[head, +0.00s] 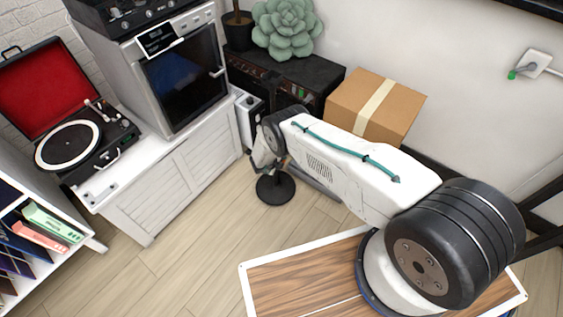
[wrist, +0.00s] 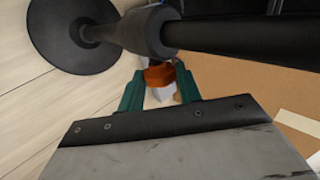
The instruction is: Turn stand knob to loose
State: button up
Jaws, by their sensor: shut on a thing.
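The stand (wrist: 150,35) is a black pole with a thicker collar and a round black base (wrist: 65,35). It runs across the top of the wrist view. An orange knob (wrist: 160,76) sits against the collar, with a pale part below it. My gripper (wrist: 159,82) has its green fingers on either side of the knob and is shut on it. In the head view the stand's round base (head: 276,189) rests on the floor. My arm hides the knob and most of the pole there.
A cardboard box (head: 375,105) and a black amplifier (head: 300,75) stand behind my arm. A white cabinet (head: 165,185) with a turntable (head: 75,143) is at the left. A wood-topped panel (head: 290,285) lies in front. The wooden floor (head: 190,265) between them is clear.

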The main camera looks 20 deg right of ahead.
jog(key=shift+s+a+f+t+h, duration=0.1)
jog(key=shift+a+f+t+h, duration=0.1)
jog(key=shift+t+h, duration=0.6)
jog(key=o, duration=1)
jog(key=v, duration=0.7)
jog(key=shift+s+a+r, duration=0.15)
jog(key=shift+a+r, duration=0.05)
jog(key=shift+a, duration=0.1)
